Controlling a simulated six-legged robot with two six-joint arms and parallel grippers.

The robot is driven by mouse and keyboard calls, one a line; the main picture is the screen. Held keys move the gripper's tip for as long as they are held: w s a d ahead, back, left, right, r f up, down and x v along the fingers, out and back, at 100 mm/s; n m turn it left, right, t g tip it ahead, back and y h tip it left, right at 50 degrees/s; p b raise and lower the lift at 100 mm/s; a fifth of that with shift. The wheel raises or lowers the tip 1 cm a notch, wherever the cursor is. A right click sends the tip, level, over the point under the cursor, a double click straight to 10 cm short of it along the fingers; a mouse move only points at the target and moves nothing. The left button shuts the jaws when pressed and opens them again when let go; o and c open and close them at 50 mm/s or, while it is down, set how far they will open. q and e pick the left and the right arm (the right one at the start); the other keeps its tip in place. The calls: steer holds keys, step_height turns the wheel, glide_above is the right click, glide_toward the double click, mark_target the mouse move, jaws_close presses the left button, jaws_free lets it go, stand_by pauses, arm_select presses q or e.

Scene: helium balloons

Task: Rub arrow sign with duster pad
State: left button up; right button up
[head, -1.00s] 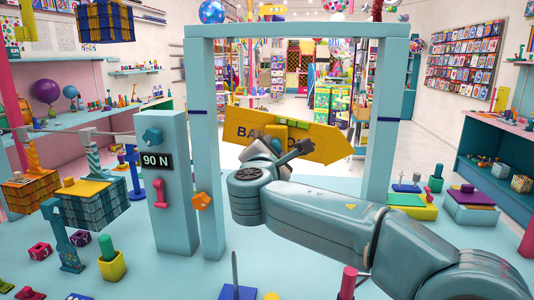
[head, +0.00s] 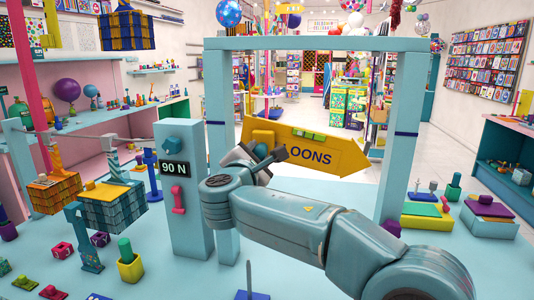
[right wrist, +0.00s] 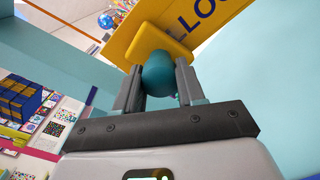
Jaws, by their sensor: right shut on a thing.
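The yellow arrow sign (head: 340,158) hangs inside a teal frame (head: 400,120), pointing right and tilted down to the right. The duster pad (head: 263,137) is a yellow block with a round teal knob (right wrist: 158,72), clearest in the right wrist view. My right gripper (head: 248,152) is shut on the knob. The pad lies against or very close to the left part of the sign face (right wrist: 215,22); exact contact cannot be told. My left gripper is not in view.
A teal post (head: 182,190) with a "90 N" display stands left of the frame. Plaid boxes (head: 112,206) are further left. Stacked coloured blocks (head: 490,215) are at right.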

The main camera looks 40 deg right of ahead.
steer(key=shift+s+a, duration=0.1)
steer(key=shift+a, duration=0.1)
steer(key=shift+b+v, duration=1.2)
steer(key=shift+v, duration=1.65)
steer(key=v, duration=0.3)
steer(key=shift+b, duration=0.4)
